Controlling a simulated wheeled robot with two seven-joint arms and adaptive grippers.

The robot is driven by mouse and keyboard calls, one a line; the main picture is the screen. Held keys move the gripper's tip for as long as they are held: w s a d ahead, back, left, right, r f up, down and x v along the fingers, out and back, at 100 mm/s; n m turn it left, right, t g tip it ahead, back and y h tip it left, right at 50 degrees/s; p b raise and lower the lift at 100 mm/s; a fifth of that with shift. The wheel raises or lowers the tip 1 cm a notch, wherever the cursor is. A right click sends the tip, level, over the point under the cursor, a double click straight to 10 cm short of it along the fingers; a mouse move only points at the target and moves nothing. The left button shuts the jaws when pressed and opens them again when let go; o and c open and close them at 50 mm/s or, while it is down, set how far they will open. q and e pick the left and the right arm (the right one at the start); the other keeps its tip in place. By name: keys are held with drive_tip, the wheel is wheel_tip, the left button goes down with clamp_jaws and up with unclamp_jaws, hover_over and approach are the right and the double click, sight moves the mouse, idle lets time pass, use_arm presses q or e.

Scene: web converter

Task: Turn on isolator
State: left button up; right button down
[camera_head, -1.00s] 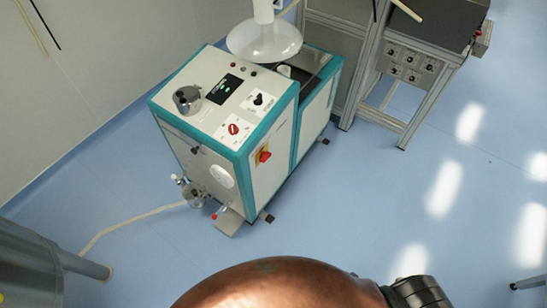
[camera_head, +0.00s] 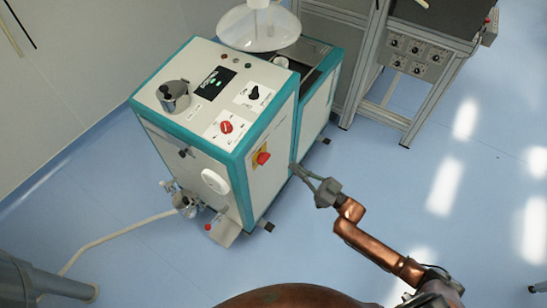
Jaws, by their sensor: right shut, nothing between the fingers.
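A red rotary switch on a yellow plate (camera_head: 262,157), which looks like the isolator, is on the right side of the white and teal machine (camera_head: 205,185). I cannot tell its switch position. A second red rotary knob (camera_head: 226,127) sits on a white plate on the machine's top panel. My right gripper (camera_head: 294,171) is shut and empty, to the right of the yellow plate and apart from the switch. Its fingers point toward the machine's side, near the edge between the two cabinets. I cannot tell how close they are to it. My left gripper is out of view.
A clear funnel (camera_head: 258,30) overhangs the machine's back. A metal frame bench (camera_head: 420,95) with a knob box stands at the back right. A pale hose (camera_head: 125,230) runs over the floor at left. The blue floor right of the machine is mostly clear.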

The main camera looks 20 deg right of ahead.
sight(264, 159)
drive_tip(key=b+x, duration=0.2)
drive_tip(key=x, duration=0.8)
drive_tip(key=shift+w+a+f, duration=0.1)
drive_tip(key=shift+w+f, duration=0.05)
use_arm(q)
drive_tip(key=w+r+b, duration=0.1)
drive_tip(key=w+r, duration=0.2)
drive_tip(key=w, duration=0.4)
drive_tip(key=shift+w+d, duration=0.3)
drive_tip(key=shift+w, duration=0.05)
use_arm(e)
drive_tip(key=shift+f, duration=2.05)
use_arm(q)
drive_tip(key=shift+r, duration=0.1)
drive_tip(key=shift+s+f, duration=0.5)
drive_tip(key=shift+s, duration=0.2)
use_arm(e)
drive_tip(key=shift+m+h, duration=0.4)
drive_tip(key=shift+m, duration=0.2)
